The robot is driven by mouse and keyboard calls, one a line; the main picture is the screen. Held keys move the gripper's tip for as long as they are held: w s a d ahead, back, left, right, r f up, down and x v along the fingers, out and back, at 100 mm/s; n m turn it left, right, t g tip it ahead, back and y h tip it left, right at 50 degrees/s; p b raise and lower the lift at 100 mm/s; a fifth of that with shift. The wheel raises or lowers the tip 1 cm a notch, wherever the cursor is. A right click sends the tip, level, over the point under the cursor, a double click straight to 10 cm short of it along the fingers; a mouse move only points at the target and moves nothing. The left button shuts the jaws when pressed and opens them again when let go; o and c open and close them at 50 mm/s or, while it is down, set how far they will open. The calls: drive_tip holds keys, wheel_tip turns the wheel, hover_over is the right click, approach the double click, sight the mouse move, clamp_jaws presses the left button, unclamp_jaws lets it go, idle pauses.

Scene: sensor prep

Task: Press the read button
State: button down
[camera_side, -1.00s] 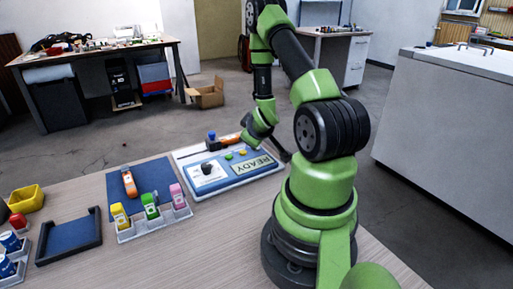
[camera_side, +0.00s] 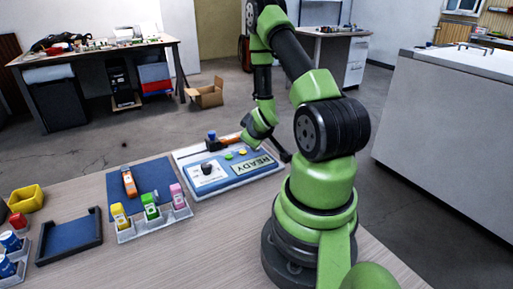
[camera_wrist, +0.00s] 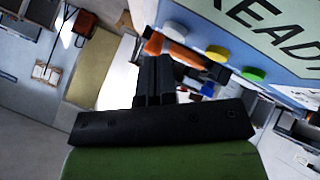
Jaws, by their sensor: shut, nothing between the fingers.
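A blue and white panel (camera_side: 218,183) lies on the table with a sign that reads READY (camera_side: 253,166). It carries a yellow button (camera_side: 243,152), a green button (camera_side: 229,156) and a black dial (camera_side: 206,168). In the wrist view, the yellow button (camera_wrist: 217,53), the green button (camera_wrist: 253,74) and a pale blue round piece (camera_wrist: 178,29) show; I cannot read which is the read button.
An orange tool (camera_side: 228,140) and a blue knob (camera_side: 212,135) are at the panel's back edge. A rack (camera_side: 153,224) holds yellow, green and pink items. An orange device (camera_side: 129,183) lies on a blue mat (camera_side: 157,175). A dark tray (camera_side: 68,238) is at left.

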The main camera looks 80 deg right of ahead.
drive_tip(key=shift+f, duration=0.35)
drive_tip(key=shift+f, duration=0.4)
idle(0.5)
idle(0.3)
drive_tip(key=shift+r, duration=0.8)
drive_tip(key=shift+r, duration=0.1)
drive_tip(key=shift+r, duration=2.4)
